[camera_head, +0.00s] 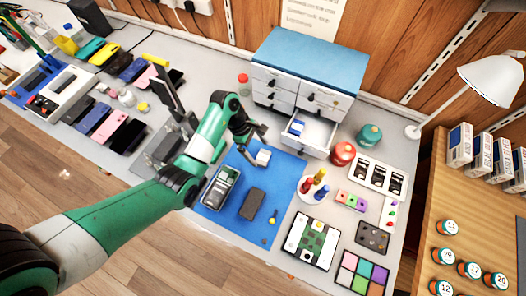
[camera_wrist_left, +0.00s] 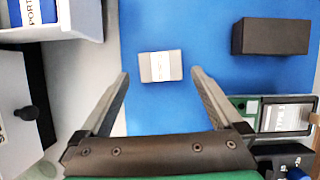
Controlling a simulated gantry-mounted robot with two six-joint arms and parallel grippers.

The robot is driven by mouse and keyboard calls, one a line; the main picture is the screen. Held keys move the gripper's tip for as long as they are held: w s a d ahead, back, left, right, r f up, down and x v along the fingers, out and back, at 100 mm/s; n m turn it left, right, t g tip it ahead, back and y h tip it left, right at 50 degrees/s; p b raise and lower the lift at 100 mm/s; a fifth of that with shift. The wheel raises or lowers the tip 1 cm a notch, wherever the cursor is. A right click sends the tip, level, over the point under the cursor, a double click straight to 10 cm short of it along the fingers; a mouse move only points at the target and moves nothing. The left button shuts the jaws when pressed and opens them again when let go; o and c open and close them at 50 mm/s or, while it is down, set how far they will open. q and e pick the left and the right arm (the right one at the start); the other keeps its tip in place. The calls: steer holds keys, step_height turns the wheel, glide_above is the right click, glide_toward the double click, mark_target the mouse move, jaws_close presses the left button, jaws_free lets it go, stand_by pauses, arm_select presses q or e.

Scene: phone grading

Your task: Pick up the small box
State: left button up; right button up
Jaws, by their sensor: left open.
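A small pale grey box (camera_head: 263,157) with a white band lies on the blue mat (camera_head: 282,178), below the open drawer. It also shows in the left wrist view (camera_wrist_left: 161,66), where its whole top face is clear. My left gripper (camera_head: 255,146) is open and empty, close to the box. In the left wrist view the fingers (camera_wrist_left: 160,82) are spread wide, and the box lies beyond the tips, centred between them. I cannot tell the height gap. My right gripper is not in view.
A drawer (camera_head: 318,140) of the blue-topped cabinet (camera_head: 314,62) stands open beside the mat, with a blue-and-white box (camera_head: 297,127) inside. A dark block (camera_head: 252,204) and an opened phone (camera_head: 221,186) lie on the mat.

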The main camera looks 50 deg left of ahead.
mark_target(263, 157)
arm_select(q)
steer(key=b+x, duration=0.1)
steer(key=x, duration=0.2)
steer(key=shift+d+f, duration=0.1)
steer(key=shift+d, duration=0.05)
steer(key=shift+c, duration=0.4)
steer(key=c, duration=1.2)
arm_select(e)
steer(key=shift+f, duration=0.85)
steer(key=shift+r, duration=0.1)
